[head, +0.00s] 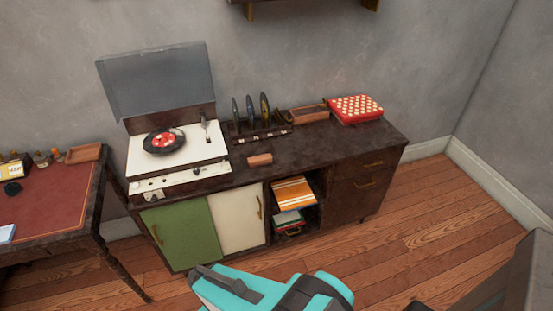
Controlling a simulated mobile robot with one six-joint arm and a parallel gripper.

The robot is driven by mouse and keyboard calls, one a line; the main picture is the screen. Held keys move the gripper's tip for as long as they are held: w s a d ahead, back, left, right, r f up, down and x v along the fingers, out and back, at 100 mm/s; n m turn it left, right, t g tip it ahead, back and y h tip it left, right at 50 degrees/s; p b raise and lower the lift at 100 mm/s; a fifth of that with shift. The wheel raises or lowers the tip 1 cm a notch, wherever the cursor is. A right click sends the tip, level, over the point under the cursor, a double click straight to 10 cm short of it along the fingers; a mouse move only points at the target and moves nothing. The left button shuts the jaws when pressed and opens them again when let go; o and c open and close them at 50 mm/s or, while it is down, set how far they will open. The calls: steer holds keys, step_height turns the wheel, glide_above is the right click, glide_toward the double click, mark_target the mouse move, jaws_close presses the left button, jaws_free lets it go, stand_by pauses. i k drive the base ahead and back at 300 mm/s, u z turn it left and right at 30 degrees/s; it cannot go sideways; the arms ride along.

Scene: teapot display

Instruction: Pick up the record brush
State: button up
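A small reddish-brown block that looks like the record brush (260,159) lies on the dark sideboard top near its front edge, right of the white record player. Nothing touches it from above. My teal and dark grey arm comes in at the bottom middle of the head view, with my gripper (222,286) at its left end. It is low in front of the sideboard, well apart from the brush. I cannot make out two separate fingertips, or whether they are open.
A record player (137,157) with its lid up stands left on the sideboard (330,145). Behind the brush are a rack of discs (262,134), a wooden tray (308,114) and a red dotted box (355,109). A red-topped desk (50,205) stands left. The sideboard's front right top is clear.

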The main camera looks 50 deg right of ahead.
mark_target(258, 161)
steer(key=u, duration=1.35)
steer(key=k, duration=0.1)
steer(key=z, duration=2.75)
steer(key=k, duration=0.9)
steer(key=u, duration=0.15)
steer(key=i, duration=0.6)
